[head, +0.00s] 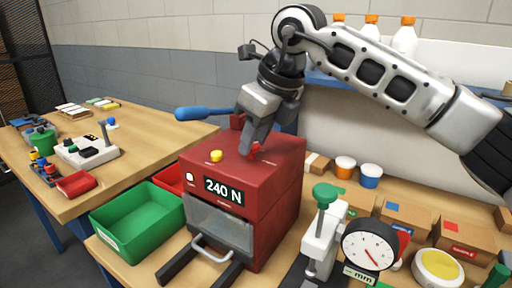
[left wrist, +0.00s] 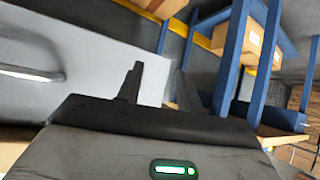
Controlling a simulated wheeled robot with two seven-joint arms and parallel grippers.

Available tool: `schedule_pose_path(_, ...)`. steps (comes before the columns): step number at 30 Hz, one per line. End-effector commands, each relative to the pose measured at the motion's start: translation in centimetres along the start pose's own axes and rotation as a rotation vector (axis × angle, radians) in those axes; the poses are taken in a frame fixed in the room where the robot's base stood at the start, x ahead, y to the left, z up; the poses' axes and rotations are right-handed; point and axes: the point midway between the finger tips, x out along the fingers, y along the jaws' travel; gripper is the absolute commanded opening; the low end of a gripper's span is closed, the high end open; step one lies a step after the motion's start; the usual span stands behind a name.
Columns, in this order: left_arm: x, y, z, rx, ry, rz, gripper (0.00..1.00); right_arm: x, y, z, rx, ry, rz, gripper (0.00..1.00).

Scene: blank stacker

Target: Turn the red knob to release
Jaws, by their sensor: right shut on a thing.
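The red knob (head: 256,152) sits on top of the red machine (head: 262,190), partly hidden by my fingers. The machine's display reads 240 N. A yellow button (head: 216,156) is on the same top, left of the knob. My right gripper (head: 251,149) points down from above and is shut on the red knob. My left gripper (left wrist: 160,85) shows only in the left wrist view; its two fingers stand apart with nothing between them.
A blue-handled lever (head: 205,113) sticks out left behind the machine. A green bin (head: 137,222) stands left of it. A dial gauge (head: 369,246) and a green-topped clamp (head: 322,225) stand to the right. Blue shelving with boxes (left wrist: 236,36) shows in the left wrist view.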

Motion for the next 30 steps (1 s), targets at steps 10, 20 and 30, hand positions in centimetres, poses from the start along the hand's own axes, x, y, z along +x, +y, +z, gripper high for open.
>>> schedule_pose_path(10,1.1,0.3,1.3,-0.011,0.02,0.019,0.36,0.2,0.3,0.0,0.301,-0.005,-0.13,0.08)
schedule_pose_path(20,1.8,0.6,1.2,-0.046,0.054,0.034,0.36,0.2,0.6,0.2,0.591,-0.004,-0.249,0.08)
schedule_pose_path(30,1.9,0.8,1.2,-0.073,0.069,0.042,0.36,0.1,0.8,0.4,0.855,-0.005,-0.356,0.08)
